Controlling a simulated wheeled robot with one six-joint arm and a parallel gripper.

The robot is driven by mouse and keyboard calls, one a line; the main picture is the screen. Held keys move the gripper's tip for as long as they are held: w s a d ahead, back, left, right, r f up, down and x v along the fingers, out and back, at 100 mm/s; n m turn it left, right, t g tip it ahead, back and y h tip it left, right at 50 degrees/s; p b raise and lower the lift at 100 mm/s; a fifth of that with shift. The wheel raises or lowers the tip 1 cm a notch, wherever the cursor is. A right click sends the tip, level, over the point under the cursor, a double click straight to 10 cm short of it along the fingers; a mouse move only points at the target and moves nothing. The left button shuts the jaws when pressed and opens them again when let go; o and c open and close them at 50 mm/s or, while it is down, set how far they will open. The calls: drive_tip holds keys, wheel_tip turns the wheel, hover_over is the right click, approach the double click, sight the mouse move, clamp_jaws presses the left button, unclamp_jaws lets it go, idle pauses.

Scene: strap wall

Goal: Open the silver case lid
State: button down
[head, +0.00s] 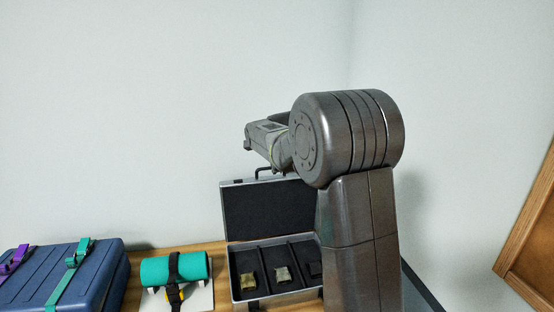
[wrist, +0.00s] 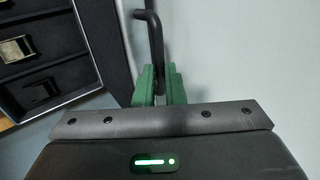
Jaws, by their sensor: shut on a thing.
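The silver case (head: 234,288) stands open on the wooden surface. Its lid (head: 262,212) is upright, with its dark lining facing me. The black handle (head: 264,171) shows at the lid's top edge. In the wrist view, the lid's edge (wrist: 106,45) runs down the left and the handle (wrist: 153,38) reaches in between the green fingertips. My gripper (wrist: 157,88) is shut on the handle. In the head view my arm hides the right part of the case and lid, and the fingertips cannot be made out.
Several compartments in the case hold small metal buckles (head: 283,274). A teal roll (head: 174,269) with a black strap lies left of the case. A blue case (head: 78,277) with purple and teal straps is farther left. The pale wall (head: 130,100) is close behind. A wood-framed board (head: 530,240) is at right.

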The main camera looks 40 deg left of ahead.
drive_tip(key=shift+w+a+r+g+h+p, duration=0.15)
drive_tip(key=shift+w+a+r+p, duration=0.1)
drive_tip(key=shift+w+a+p, duration=0.25)
drive_tip(key=shift+w+a+r+g+h+p, duration=0.2)
drive_tip(key=shift+w+a+p, duration=0.2)
drive_tip(key=shift+a+p, duration=0.15)
drive_tip(key=c, duration=1.5)
unclamp_jaws()
drive_tip(key=shift+d, duration=0.1)
drive_tip(key=shift+s+d, duration=0.1)
drive_tip(key=shift+s, duration=0.05)
drive_tip(key=shift+f, duration=0.2)
drive_tip(key=b+v, duration=0.3)
drive_tip(key=v, duration=1)
drive_tip(key=shift+r, duration=0.35)
drive_tip(key=shift+s, duration=0.15)
drive_tip(key=p+x, duration=0.2)
drive_tip(key=x, duration=1.2)
drive_tip(key=shift+d+f+p, duration=0.1)
drive_tip(key=shift+d+p, duration=0.05)
drive_tip(key=shift+p, duration=0.2)
